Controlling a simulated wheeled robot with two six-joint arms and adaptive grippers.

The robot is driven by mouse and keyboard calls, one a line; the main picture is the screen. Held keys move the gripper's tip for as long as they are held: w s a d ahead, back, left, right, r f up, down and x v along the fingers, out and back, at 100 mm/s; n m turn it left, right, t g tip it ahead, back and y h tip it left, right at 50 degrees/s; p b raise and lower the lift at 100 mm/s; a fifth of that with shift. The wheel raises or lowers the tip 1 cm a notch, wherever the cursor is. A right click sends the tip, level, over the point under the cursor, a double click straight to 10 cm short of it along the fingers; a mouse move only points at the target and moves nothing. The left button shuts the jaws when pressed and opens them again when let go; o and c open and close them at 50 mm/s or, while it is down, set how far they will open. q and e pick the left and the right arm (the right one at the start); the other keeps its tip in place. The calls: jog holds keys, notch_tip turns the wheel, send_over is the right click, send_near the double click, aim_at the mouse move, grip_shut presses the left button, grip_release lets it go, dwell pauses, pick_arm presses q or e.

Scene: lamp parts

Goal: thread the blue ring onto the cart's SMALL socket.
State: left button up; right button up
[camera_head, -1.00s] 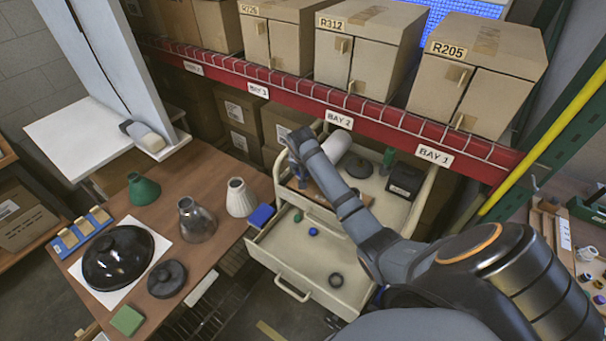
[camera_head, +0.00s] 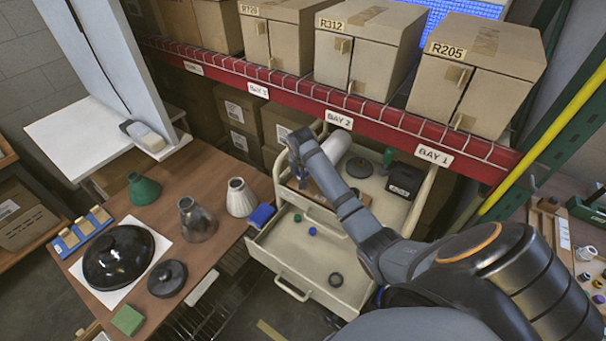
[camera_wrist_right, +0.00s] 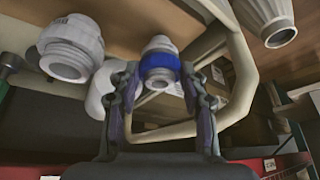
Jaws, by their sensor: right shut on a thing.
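The blue ring (camera_wrist_right: 160,62) sits between the fingertips of my right gripper (camera_wrist_right: 162,84) in the right wrist view. The gripper is shut on it. The ring appears to be around the small white socket (camera_wrist_right: 160,42), with white showing above and below the blue band. How far along the socket it sits is hard to tell. The larger white socket (camera_wrist_right: 72,50) is to the left, apart from the gripper. In the head view my right gripper (camera_head: 296,158) is over the left side of the cream cart (camera_head: 416,214); my own arm hides the sockets. My left gripper is not in view.
The cart's open drawer (camera_head: 330,256) holds a small green piece, a small blue piece and a dark ring (camera_head: 336,280). A white roll and a black box (camera_head: 404,180) are on the cart top. The wooden table (camera_head: 222,232) with lamp shades is left. The red shelf beam (camera_head: 300,98) is behind.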

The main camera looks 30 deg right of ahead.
jog(key=shift+f, duration=0.1)
jog(key=shift+c, duration=0.9)
jog(key=shift+s+a+f+p, duration=0.1)
jog(key=shift+s+f+p, duration=0.1)
jog(key=shift+p, duration=0.15)
